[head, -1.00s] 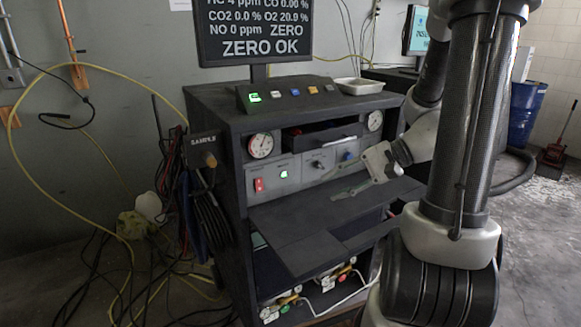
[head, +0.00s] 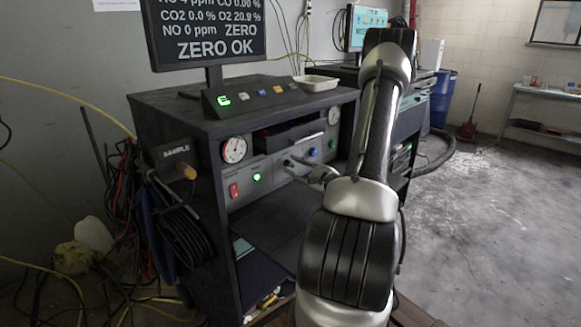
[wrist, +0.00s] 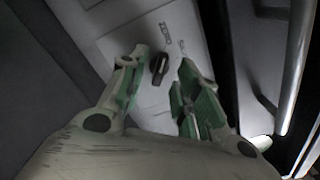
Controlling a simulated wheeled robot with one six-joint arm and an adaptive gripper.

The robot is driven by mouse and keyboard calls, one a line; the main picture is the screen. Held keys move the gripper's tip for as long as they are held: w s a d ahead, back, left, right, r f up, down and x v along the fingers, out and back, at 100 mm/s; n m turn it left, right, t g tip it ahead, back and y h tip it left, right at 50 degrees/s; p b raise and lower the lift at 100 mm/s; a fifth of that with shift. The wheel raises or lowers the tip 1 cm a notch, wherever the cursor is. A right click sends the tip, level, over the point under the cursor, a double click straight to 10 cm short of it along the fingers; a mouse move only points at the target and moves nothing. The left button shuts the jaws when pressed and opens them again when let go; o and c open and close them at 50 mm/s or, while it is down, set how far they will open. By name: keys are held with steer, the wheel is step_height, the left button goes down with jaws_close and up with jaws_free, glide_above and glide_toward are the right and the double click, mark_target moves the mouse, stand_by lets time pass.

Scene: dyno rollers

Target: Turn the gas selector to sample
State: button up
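The gas selector is a small black knob (wrist: 159,66) on a light panel in the wrist view. A "ZERO" label (wrist: 166,31) sits beside it, with a second label I cannot read clearly. The knob's long axis leans toward the ZERO side. My gripper (wrist: 162,61) is open, with one green-padded finger on each side of the knob. I cannot tell whether either finger touches it. In the head view my gripper (head: 291,168) is at the cabinet's front panel (head: 275,166) and covers much of the knob. The monitor (head: 205,32) reads "ZERO OK".
A red switch (head: 234,190), a green light (head: 256,177) and a blue knob (head: 313,152) share the panel. A drawer (head: 300,138) juts out above, and a dark shelf (head: 275,215) lies below. A "SAMPLE" plate (head: 176,151) with hanging hoses is on the cabinet's left side.

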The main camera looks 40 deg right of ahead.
steer(key=shift+w+a, duration=0.15)
steer(key=shift+w, duration=1)
steer(key=shift+c, duration=0.5)
jaws_close()
steer(key=shift+m, duration=0.4)
steer(key=m, duration=0.4)
steer(key=shift+m, duration=0.3)
steer(key=m, duration=0.4)
steer(key=shift+r, duration=0.1)
steer(key=shift+m, duration=0.3)
